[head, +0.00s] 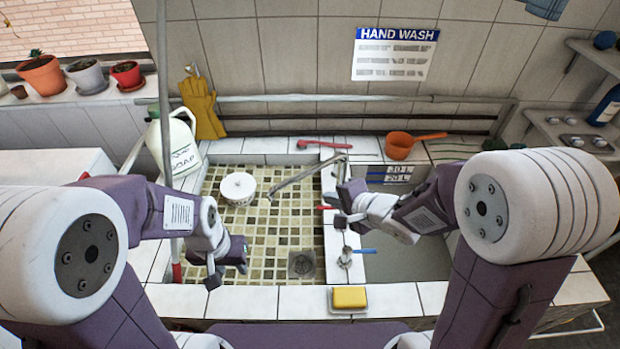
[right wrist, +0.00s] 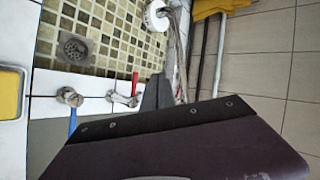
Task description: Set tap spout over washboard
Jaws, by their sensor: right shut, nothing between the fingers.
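The tap spout (head: 308,176) is a thin metal tube. In the head view it reaches left from the divider, its free end over the mosaic-tiled left basin. It also shows in the right wrist view (right wrist: 180,42). I cannot pick out a ridged washboard. My right gripper (head: 340,208) is shut and empty above the divider, close to the spout's base, which it partly hides; contact cannot be told. In the right wrist view a dark finger (right wrist: 156,94) shows near the red handle. My left gripper (head: 229,273) hangs over the left basin's near part, away from the spout; its opening is unclear.
A red tap handle (right wrist: 135,84) and a blue tap handle (head: 365,251) sit on the divider. A white bowl (head: 238,187) stands in the left basin. A yellow sponge (head: 350,297) lies at the front edge. An orange dipper (head: 399,146) and soap jug (head: 179,145) stand behind.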

